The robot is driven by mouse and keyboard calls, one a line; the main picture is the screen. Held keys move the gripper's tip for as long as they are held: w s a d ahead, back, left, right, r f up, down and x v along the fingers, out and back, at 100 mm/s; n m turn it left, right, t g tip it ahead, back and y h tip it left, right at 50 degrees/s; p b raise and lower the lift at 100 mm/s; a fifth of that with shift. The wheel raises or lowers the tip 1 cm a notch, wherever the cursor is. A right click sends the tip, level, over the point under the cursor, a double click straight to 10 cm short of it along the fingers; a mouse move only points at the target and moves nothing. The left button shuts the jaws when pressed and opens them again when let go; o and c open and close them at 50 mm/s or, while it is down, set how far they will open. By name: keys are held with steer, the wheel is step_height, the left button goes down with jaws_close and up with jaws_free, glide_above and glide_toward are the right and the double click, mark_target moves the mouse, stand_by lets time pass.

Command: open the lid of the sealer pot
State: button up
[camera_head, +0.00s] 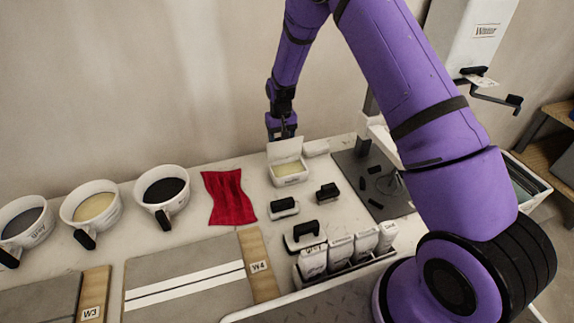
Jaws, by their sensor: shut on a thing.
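The sealer pot (290,181) is a small white box on the table near the back wall, with pale yellow contents visible inside. Its white lid (284,151) stands up, tilted open at the back of the pot. My gripper (282,136) reaches down from above and behind, and is shut on the lid at its upper edge. The fingertips are small and partly hidden behind the lid.
A white block (316,148) sits close right of the pot. Black-handled tools (284,207) stand in front, with a red cloth (228,197) to the left. Several handled pots, including one with black contents (163,189), line the left. A dark mat (372,180) lies right.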

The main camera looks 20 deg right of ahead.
steer(key=shift+w+d+f, duration=0.15)
steer(key=shift+w+f, duration=0.05)
steer(key=shift+w, duration=0.15)
steer(key=shift+w+f, duration=0.1)
steer(key=shift+w, duration=0.05)
steer(key=shift+w+f, duration=0.35)
steer(key=shift+w, duration=0.15)
steer(key=o, duration=0.7)
step_height(320, 180, up, 9)
stand_by(0.8)
